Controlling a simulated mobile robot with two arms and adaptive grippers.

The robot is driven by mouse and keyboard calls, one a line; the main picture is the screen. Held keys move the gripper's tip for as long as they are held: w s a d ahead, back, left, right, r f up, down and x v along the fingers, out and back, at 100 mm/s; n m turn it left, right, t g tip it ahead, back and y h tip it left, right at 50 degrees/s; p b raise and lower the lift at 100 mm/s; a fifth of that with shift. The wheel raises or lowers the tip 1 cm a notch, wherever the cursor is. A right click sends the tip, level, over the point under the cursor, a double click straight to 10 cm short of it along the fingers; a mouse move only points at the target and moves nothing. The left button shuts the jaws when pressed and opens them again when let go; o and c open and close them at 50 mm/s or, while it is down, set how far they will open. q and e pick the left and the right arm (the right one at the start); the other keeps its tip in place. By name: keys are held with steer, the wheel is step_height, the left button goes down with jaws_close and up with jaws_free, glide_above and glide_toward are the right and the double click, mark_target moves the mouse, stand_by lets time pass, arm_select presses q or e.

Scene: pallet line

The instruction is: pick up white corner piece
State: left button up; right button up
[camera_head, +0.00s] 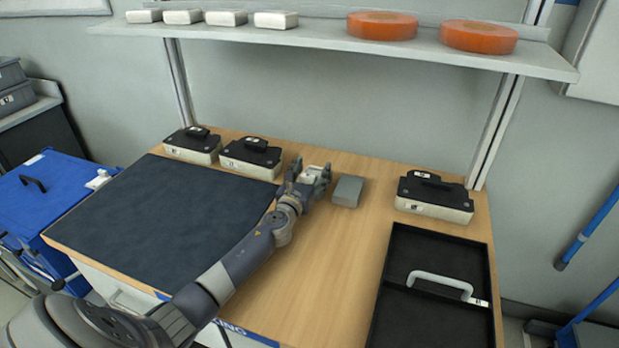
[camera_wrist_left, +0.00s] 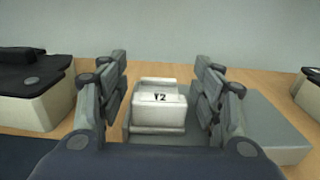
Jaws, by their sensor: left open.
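The white corner piece (camera_wrist_left: 159,110), with a dark "2" label, sits between the two fingers of my left gripper (camera_wrist_left: 160,75). In the head view it is a small pale shape (camera_head: 313,171), partly hidden by the fingers. My left gripper (camera_head: 309,172) is open near the back middle of the wooden table, with one finger on each side of the piece. In the left wrist view gaps show beside the piece, so the fingers seem apart from it. Grey surfaces show around its base; I cannot tell what they belong to. My right gripper is not in view.
A grey block (camera_head: 347,191) lies just right of the gripper. Black-topped white boxes stand at the back left (camera_head: 250,157) and right (camera_head: 434,197). A dark mat (camera_head: 160,220) covers the table's left; a black tray (camera_head: 390,285) with a white handle (camera_head: 440,280) lies right.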

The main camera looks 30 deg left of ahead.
arm_select(q)
steer(key=shift+x, duration=0.8)
steer(key=shift+s, duration=0.1)
steer(key=shift+c, duration=0.2)
steer(key=c, duration=0.9)
